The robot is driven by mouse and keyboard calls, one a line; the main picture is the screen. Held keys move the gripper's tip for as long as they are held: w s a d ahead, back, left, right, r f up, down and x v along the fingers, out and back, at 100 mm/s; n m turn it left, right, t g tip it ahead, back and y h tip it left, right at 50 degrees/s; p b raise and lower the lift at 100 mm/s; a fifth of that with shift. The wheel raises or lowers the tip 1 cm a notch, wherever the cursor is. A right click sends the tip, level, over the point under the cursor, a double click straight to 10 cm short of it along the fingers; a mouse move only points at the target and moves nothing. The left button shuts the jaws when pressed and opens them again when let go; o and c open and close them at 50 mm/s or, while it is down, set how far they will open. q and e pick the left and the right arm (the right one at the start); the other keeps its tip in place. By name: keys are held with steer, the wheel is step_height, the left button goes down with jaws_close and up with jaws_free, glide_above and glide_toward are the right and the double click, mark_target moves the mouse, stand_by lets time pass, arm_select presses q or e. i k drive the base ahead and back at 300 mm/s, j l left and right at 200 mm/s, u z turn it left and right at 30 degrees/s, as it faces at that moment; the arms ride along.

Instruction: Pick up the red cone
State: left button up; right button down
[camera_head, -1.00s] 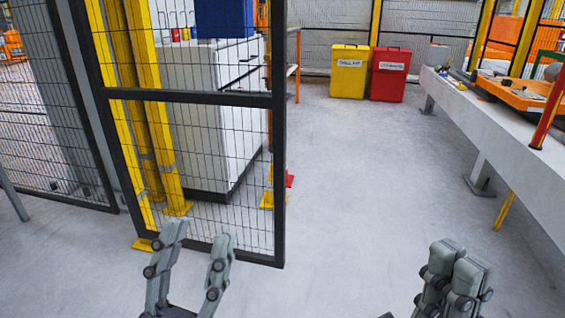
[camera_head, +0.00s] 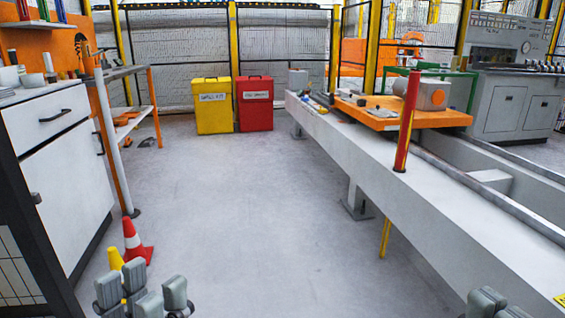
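The red cone (camera_head: 136,241) stands upright on the floor at the lower left, beside the white cabinet. It has a white band and a red square base. My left gripper (camera_head: 142,290) is at the bottom left, in front of the cone in the picture and apart from it. Its grey fingers are spread and hold nothing visible. My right gripper (camera_head: 488,303) shows only its fingertips at the bottom right edge, so its opening is hidden.
A yellow cone (camera_head: 116,259) stands just left of the red one. The white cabinet (camera_head: 62,165) borders the left. A long pale gantry beam (camera_head: 400,205) runs along the right. Yellow (camera_head: 213,106) and red bins (camera_head: 254,104) stand at the back. The middle floor is clear.

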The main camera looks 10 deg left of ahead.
mark_target(134, 248)
steer(key=i+u, duration=0.1)
steer(key=i, duration=0.35)
steer(key=i+l+u, duration=0.1)
steer(key=i, duration=0.35)
steer(key=i+l, duration=0.2)
steer(key=i, duration=0.3)
steer(key=i+j+u, duration=0.35)
steer(key=i, duration=0.15)
steer(key=i+j+u, duration=0.2)
steer(key=i+u, duration=0.15)
steer(key=i, duration=0.15)
steer(key=i+u, duration=0.35)
steer(key=i, duration=0.15)
steer(key=i+j, duration=0.5)
steer(key=j, duration=0.25)
